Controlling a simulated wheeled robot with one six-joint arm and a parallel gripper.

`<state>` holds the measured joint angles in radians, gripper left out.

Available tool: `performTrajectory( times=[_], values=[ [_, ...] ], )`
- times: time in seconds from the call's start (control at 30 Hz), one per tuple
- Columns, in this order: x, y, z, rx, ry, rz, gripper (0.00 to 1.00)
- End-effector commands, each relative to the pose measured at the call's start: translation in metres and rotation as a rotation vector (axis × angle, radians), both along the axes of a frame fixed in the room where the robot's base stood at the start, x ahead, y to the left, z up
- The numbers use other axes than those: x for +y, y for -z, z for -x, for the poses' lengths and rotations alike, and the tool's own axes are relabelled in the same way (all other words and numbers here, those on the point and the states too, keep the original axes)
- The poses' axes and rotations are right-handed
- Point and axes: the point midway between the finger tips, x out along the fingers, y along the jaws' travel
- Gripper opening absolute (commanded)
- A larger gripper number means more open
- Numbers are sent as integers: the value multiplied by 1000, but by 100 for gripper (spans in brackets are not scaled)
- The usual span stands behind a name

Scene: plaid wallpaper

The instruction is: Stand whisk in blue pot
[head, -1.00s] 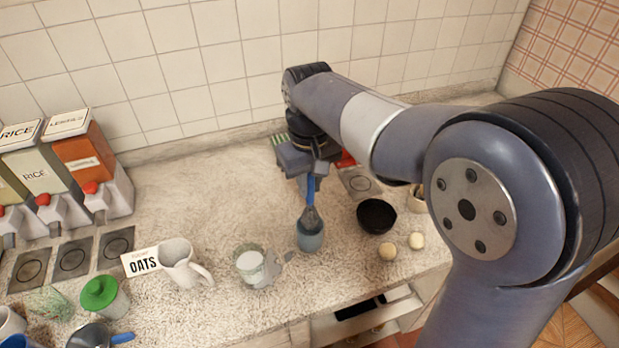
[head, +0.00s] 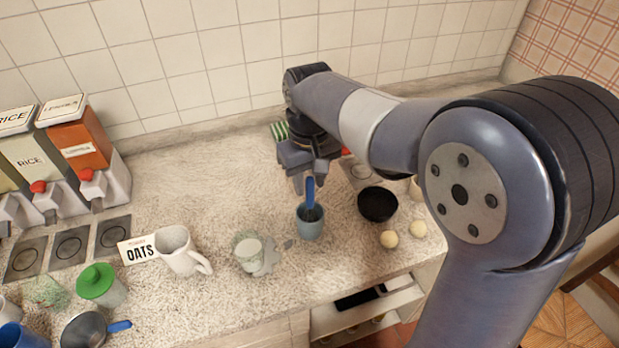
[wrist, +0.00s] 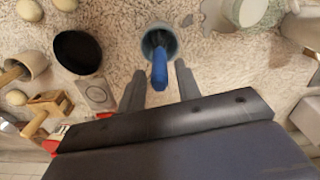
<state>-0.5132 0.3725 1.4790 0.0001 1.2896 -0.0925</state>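The whisk stands with its head down inside the blue pot (head: 311,231). Its blue handle (head: 310,190) points up out of the pot, and its lower end is hidden by the pot wall. My gripper (head: 307,180) is above the pot around the top of the handle. In the wrist view, the whisk's handle (wrist: 159,72) shows between the two spread fingers of my gripper (wrist: 160,84), with a gap on each side. The blue pot (wrist: 150,36) opens just beyond them.
A black bowl (head: 377,204) and two pale round items (head: 389,239) are right of the pot. A pale green cup (head: 249,255) and a white mug (head: 180,250) are to its left. Dispensers (head: 85,150) stand at far left. The counter behind the mug is clear.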

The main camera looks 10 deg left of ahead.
Motion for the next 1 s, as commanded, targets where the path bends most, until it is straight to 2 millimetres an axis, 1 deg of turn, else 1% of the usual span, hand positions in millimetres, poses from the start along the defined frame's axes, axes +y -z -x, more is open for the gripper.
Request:
performTrajectory(
  times=[0.03, 0.1, 0.33, 0.43, 0.57, 0.8, 0.9, 1.0],
  values=[
    [0, 0, 0, 0, 0, 0, 36],
    [0, 0, 0, 0, 0, 0, 41],
    [0, -1, 0, 0, 0, 0, 41],
    [0, -7, 0, -2, 0, -1, 41],
    [0, -28, 0, -4, 0, -3, 41],
    [0, -77, -1, -5, 0, -2, 41],
    [0, -92, 0, -2, 0, -1, 41],
    [0, -102, 0, -1, 0, -1, 41]
  ],
)
